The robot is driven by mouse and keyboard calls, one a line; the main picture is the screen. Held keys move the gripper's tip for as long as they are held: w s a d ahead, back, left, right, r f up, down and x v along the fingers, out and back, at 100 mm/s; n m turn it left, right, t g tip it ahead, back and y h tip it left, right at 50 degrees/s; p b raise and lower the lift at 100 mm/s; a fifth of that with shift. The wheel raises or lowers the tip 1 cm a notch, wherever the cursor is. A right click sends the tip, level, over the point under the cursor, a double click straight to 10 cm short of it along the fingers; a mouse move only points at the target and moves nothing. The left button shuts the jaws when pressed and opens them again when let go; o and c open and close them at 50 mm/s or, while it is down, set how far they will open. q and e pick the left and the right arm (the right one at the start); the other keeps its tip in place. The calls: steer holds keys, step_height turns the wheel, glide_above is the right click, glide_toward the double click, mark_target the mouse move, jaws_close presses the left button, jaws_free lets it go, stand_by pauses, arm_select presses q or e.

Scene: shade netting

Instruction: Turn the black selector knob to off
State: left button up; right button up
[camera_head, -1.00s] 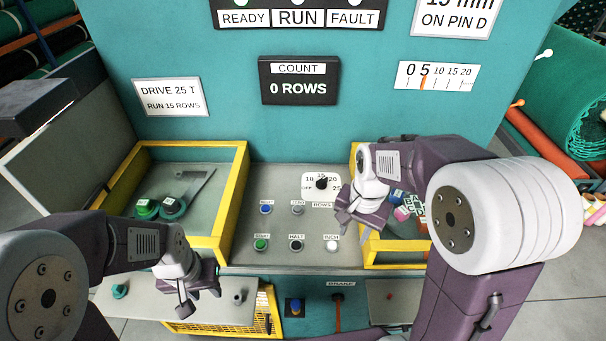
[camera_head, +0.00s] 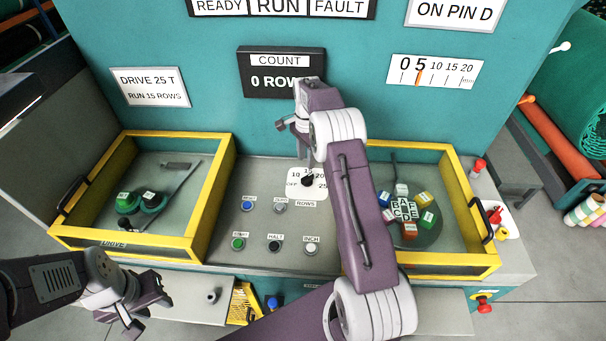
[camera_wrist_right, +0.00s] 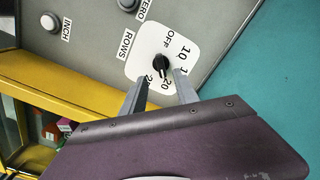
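The black selector knob (camera_head: 308,179) sits on a white dial plate (camera_head: 293,185) marked OFF, 10, 15, 20 and 25. In the right wrist view the knob (camera_wrist_right: 161,63) shows near the fingertips; its pointer seems to face the 15–20 side, but I cannot tell exactly. My right gripper (camera_head: 291,140) is over the back of the panel, above and behind the knob in the head view. In the wrist view the right gripper (camera_wrist_right: 159,77) is open and empty, its fingertips spread short of the knob. My left gripper (camera_head: 149,315) is open and empty at lower left.
Yellow-framed trays flank the panel: the left tray (camera_head: 222,185) holds green items, the right tray (camera_head: 462,185) coloured blocks. Several push buttons, including INCH (camera_head: 311,248) and HALT (camera_head: 274,246), lie in front of the knob. The teal wall with the count display (camera_head: 262,82) rises behind.

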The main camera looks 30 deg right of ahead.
mark_target(306, 177)
step_height(306, 177, down, 9)
steer(key=shift+d+f+p, duration=0.1)
steer(key=shift+p, duration=1)
steer(key=shift+c, duration=0.3)
jaws_close()
